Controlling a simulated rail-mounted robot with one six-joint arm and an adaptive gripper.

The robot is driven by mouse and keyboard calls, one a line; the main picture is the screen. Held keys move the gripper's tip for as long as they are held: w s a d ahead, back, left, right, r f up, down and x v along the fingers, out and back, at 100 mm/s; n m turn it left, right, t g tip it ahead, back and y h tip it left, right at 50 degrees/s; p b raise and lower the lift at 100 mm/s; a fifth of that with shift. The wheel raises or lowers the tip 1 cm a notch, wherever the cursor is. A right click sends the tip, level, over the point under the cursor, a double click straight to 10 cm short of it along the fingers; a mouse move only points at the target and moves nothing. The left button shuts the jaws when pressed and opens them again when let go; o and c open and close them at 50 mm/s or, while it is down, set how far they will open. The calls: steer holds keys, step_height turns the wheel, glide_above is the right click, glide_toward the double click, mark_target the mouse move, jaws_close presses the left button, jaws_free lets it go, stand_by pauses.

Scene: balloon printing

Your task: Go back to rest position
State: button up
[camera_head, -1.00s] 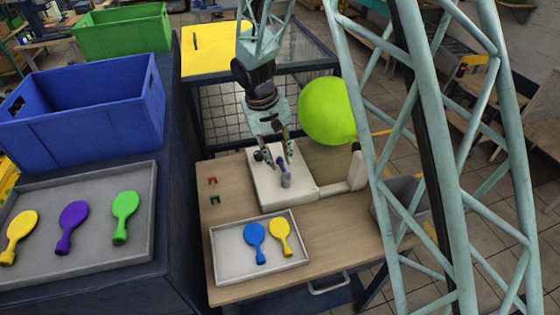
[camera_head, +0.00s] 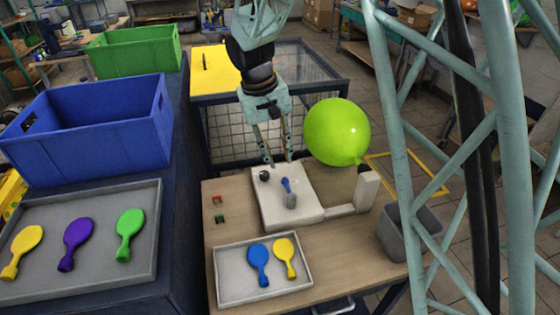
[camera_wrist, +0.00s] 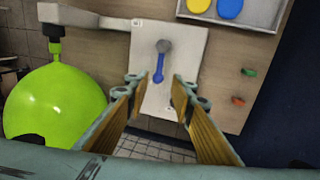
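My gripper (camera_head: 278,158) is open and empty above the back edge of the white machine plate (camera_head: 270,215) on the wooden table. In the wrist view its two fingers (camera_wrist: 158,88) stand wide apart with nothing between them. A grey-tipped blue lever (camera_head: 287,188) stands on the plate, apart from the fingers; it also shows in the wrist view (camera_wrist: 160,66). A round, inflated lime-green balloon (camera_head: 337,130) sits at the machine's nozzle post (camera_head: 367,188), to the right of my gripper; it also shows in the wrist view (camera_wrist: 50,105).
A grey tray (camera_head: 226,287) with blue and yellow balloons lies at the table's front. A red button (camera_head: 217,199) and green button (camera_head: 219,218) are left of the plate. Blue (camera_head: 100,145) and green (camera_head: 130,55) crates stand left. A grey bin (camera_head: 408,235) is right.

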steer(key=shift+r, duration=0.1)
stand_by(0.5)
steer(key=s+d+r+m+t+y+b, duration=0.1)
steer(key=s+d+r+m, duration=0.1)
steer(key=s+d+r, duration=1.6)
steer(key=s+d+r+t, duration=0.1)
steer(key=s+d, duration=0.2)
steer(key=s, duration=0.8)
steer(key=s+d+r+m+t+y+b, duration=0.1)
steer(key=s+d, duration=0.3)
steer(key=s, duration=0.8)
steer(key=shift+d+r+m, duration=0.15)
steer(key=shift+r+m, duration=0.15)
steer(key=shift+r, duration=0.4)
